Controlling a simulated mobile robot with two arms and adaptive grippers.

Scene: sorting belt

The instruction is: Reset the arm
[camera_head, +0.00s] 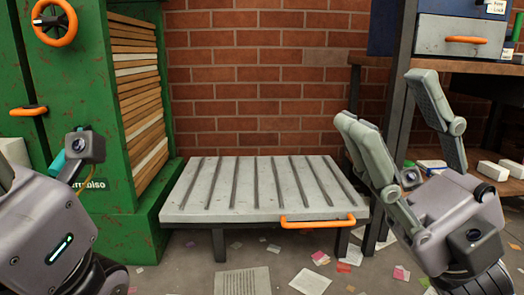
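My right gripper (388,102) is at the right, fingers pointing up and spread wide apart, with nothing between them. It is in front of the right end of the grey slatted table and the workbench. My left gripper (42,228) is at the left edge, in front of the green machine. Its body and small camera show, but its fingers are mostly cut off by the frame, so its opening cannot be judged. Neither gripper is seen touching anything.
A grey slatted table (262,190) with an orange handle (318,222) stands in the middle, its top empty. A green machine (110,190) with an orange wheel (54,22) is left. A workbench with a grey drawer (458,36) is right. Paper scraps (242,281) litter the floor.

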